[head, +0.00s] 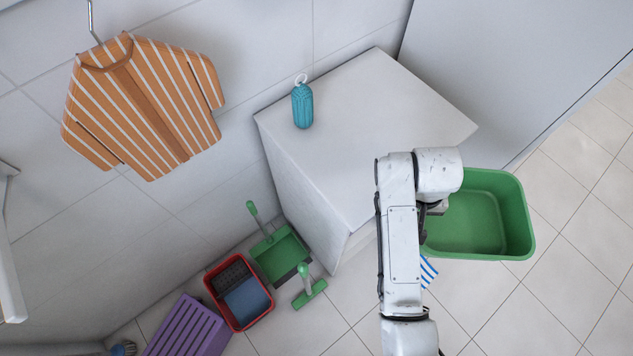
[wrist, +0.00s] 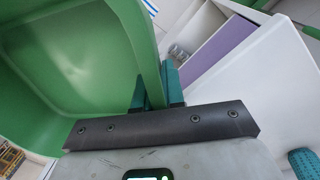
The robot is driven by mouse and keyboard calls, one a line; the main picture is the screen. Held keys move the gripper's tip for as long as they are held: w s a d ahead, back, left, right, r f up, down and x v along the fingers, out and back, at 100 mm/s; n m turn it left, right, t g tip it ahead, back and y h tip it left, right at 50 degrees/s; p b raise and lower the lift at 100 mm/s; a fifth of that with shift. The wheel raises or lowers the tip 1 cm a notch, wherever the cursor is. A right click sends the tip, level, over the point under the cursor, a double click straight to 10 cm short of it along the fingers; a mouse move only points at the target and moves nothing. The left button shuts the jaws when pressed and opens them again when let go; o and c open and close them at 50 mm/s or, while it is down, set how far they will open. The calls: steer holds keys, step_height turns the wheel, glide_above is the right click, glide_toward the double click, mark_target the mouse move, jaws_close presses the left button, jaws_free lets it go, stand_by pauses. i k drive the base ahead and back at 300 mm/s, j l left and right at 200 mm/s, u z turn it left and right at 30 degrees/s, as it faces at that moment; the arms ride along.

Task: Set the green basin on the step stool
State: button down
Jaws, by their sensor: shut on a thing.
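The green basin (head: 480,215) hangs at the right of the head view, open side up, beside the white cabinet. In the wrist view the basin (wrist: 75,65) fills the left, its wall running between the teal fingers. My gripper (wrist: 158,90) is shut on that wall; in the head view my arm mostly hides the gripper (head: 432,208). No step stool can be named for certain. A purple slatted thing (head: 187,328), cut off at the bottom of the head view, may be a stool or a crate.
The white cabinet (head: 370,125) stands left of the basin with a teal bottle (head: 302,106) on top. A red tub (head: 239,291), a green dustpan (head: 281,256) and a green brush (head: 309,290) lie by the wall. A striped cloth (head: 428,271) shows below the basin. Right floor is clear.

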mark_target(176, 335)
steer(key=i+l+u, duration=0.1)
steer(key=u, duration=1.3)
steer(key=k+l, duration=0.05)
steer(key=l, duration=0.05)
